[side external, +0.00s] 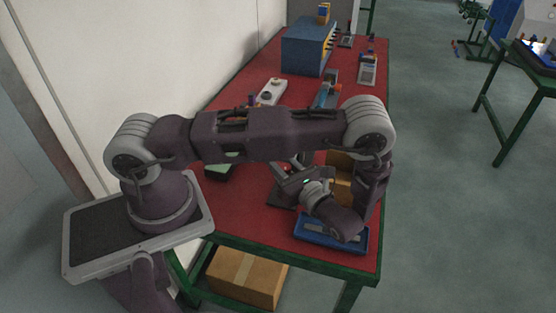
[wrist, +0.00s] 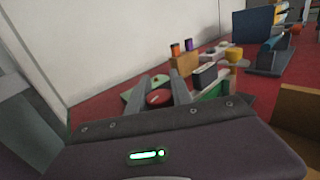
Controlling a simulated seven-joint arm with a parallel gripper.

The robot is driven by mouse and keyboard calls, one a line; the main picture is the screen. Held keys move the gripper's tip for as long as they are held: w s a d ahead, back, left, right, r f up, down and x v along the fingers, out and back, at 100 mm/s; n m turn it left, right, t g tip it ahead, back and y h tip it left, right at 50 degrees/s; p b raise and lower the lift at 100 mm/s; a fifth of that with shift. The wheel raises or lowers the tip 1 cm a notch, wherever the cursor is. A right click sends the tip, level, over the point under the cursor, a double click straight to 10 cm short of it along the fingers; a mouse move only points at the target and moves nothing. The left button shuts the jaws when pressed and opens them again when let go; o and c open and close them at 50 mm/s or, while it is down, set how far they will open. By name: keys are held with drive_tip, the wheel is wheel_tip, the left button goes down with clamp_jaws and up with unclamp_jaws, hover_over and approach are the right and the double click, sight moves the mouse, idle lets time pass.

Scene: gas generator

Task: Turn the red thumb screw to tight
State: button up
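The red thumb screw (wrist: 157,98) shows in the wrist view as a round red knob, partly hidden by my gripper. My gripper (wrist: 159,80) has its two grey fingers apart, with the knob seen between them. I cannot tell whether the fingers touch it. In the side external view, a small red spot (side external: 287,167) shows beside my gripper (side external: 278,170), low over the table; most of that spot's surroundings are hidden by my arm.
The red table (side external: 232,198) has a green edge. A blue tray (side external: 310,233) lies near the front, with a cardboard box (side external: 341,188) behind it. A large blue box (side external: 305,48) stands at the far end.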

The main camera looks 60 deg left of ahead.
clamp_jaws()
drive_tip(key=shift+w+m+t, duration=0.25)
drive_tip(key=shift+m+t, duration=0.5)
drive_tip(key=shift+t, duration=0.4)
drive_tip(key=shift+w+m+t, duration=0.2)
drive_tip(key=shift+m+t, duration=0.55)
drive_tip(key=shift+t, duration=0.4)
drive_tip(key=o, duration=0.8)
unclamp_jaws()
drive_tip(key=shift+c, duration=0.2)
